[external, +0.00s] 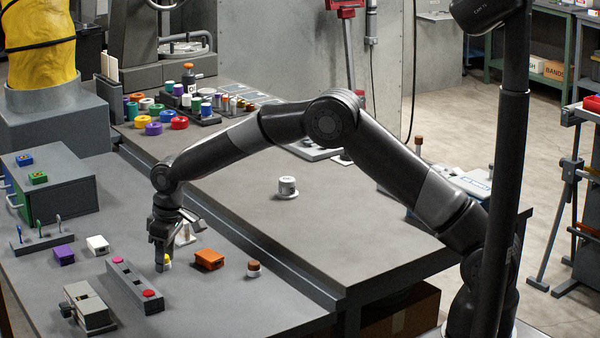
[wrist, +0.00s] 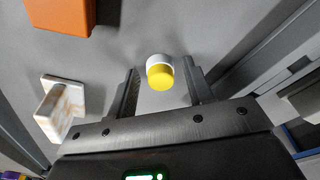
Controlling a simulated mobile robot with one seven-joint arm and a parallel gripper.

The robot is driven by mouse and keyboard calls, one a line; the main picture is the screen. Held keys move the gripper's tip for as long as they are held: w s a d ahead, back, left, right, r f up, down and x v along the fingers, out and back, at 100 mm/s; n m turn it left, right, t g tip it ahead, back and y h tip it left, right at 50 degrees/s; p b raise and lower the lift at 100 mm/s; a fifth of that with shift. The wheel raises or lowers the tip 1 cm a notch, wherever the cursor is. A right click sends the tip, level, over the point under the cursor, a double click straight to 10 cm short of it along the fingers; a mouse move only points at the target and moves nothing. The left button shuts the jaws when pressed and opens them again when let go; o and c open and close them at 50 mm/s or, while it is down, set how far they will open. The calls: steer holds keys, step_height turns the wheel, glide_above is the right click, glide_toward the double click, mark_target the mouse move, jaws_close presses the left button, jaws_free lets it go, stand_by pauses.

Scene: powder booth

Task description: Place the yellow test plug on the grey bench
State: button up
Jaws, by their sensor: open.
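The yellow test plug (wrist: 160,76) has a yellow end and a white body. In the wrist view it shows between my gripper's (wrist: 162,75) two fingertips, with a visible gap on each side. In the external view the plug (external: 168,260) is mostly hidden behind a finger, with only a bit of yellow and white showing. It appears to stand on the grey bench (external: 215,300). My gripper (external: 163,265) is open and points down, low over the bench, with its fingers on either side of the plug.
A whitish bracket (wrist: 62,108) stands close by. A grey bar with pink and red buttons (external: 134,285) is in front. The bench's front right is clear.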

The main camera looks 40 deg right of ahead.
mark_target(168, 257)
step_height(168, 257, up, 10)
steer(key=s+d+r+m+t, duration=0.1)
steer(key=s+d+r, duration=0.4)
steer(key=d, duration=0.4)
steer(key=s+d+r+m, duration=0.2)
steer(key=s+d+r, duration=0.1)
steer(key=d+r, duration=0.4)
steer(key=s+d+r+m+t, duration=0.1)
steer(key=s+d+r, duration=0.35)
steer(key=d, duration=0.55)
steer(key=s+d+f+m+t, duration=0.1)
steer(key=s+d+m, duration=0.1)
steer(key=s+d, duration=0.6)
steer(key=s+d+f+m+t+h, duration=0.1)
steer(key=s+d+m, duration=0.1)
steer(key=s+d, duration=0.6)
steer(key=s, duration=0.6)
steer(key=shift+s+d+f, duration=0.15)
steer(key=shift+s+d, duration=0.1)
steer(key=shift+o, duration=0.3)
steer(key=shift+s+d+f+m, duration=0.15)
steer(key=shift+s+f+m, duration=0.15)
steer(key=shift+s, duration=0.15)
steer(key=shift+w, duration=0.1)
